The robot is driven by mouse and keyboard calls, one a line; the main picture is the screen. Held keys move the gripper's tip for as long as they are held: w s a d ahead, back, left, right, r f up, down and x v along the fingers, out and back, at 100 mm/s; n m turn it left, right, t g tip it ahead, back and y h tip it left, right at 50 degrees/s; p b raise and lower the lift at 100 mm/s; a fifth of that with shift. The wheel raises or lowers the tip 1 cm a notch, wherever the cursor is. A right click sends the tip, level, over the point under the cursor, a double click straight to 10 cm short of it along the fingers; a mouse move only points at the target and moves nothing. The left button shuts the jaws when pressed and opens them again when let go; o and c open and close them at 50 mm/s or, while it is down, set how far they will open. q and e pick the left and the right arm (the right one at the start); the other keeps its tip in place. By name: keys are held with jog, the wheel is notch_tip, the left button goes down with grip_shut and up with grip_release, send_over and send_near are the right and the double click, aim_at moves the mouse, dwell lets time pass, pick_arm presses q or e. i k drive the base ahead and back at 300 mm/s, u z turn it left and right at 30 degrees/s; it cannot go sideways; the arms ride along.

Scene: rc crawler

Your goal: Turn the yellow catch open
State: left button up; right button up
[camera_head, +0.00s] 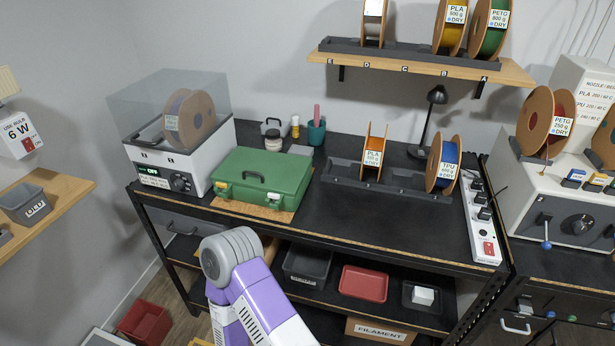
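A green case (262,172) with a dark handle on its lid lies shut on a tan board (250,211) on the black workbench. One of my arms, purple and white with a grey joint, rises from the bottom in front of the bench. Neither of my grippers is in view.
A white dryer box (178,160) with a clear cover stands left of the case. A black rack (385,183) with two spools and a power strip (482,225) are to the right. Jars and a teal cup (316,132) stand behind. The bench's front right is clear.

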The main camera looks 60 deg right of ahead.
aim_at(223, 186)
jog(key=z, duration=1.7)
